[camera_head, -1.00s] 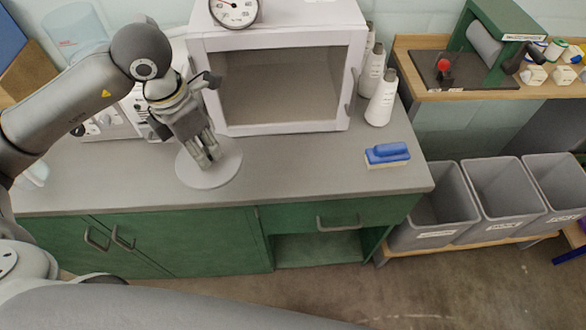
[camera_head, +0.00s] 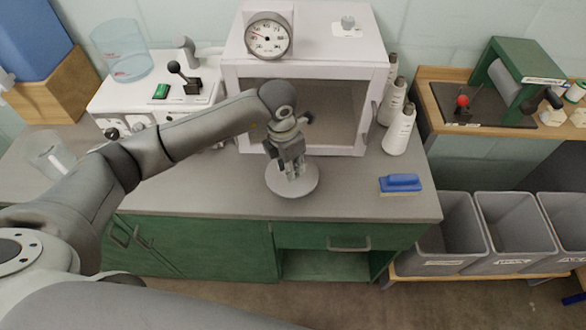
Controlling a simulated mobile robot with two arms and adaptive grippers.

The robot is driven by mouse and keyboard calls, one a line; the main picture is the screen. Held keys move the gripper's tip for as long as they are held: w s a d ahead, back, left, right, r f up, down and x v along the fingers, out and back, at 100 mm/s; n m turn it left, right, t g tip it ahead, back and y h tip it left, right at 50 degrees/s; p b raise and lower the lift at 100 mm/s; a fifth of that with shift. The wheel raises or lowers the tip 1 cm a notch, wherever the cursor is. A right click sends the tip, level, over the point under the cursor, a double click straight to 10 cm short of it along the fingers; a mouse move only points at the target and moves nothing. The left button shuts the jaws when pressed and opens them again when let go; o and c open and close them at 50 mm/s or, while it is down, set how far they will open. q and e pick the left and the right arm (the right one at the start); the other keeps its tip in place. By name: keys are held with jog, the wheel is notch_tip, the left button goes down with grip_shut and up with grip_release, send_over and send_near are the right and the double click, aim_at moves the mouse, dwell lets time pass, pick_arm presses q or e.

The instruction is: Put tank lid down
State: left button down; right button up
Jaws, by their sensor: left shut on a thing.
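The tank lid (camera_head: 305,184) is a round, light grey disc. My left gripper (camera_head: 293,172) comes down over its middle from above and is shut on it, with the fingers hiding the part they hold. The lid is over the grey counter (camera_head: 220,182), in front of the white cabinet; I cannot tell whether it touches the counter. A clear blue-tinted tank (camera_head: 122,52) stands on the white machine at the back left. My right gripper is not in view.
The white cabinet (camera_head: 365,62) with a dial gauge (camera_head: 268,36) stands behind the lid. A clear beaker (camera_head: 50,153) is at the left. The counter between lid and brush is clear.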

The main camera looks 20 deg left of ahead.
pick_arm(q)
jog(key=shift+w+d+f, duration=0.15)
jog(key=shift+f, duration=0.1)
notch_tip(320, 180, down, 3)
jog(key=shift+r+p, duration=0.1)
jog(key=shift+p, duration=0.95)
jog(key=shift+f, duration=0.25)
jog(key=shift+w+f, duration=0.1)
jog(key=c, duration=1.2)
grip_release()
jog(key=shift+c, duration=0.2)
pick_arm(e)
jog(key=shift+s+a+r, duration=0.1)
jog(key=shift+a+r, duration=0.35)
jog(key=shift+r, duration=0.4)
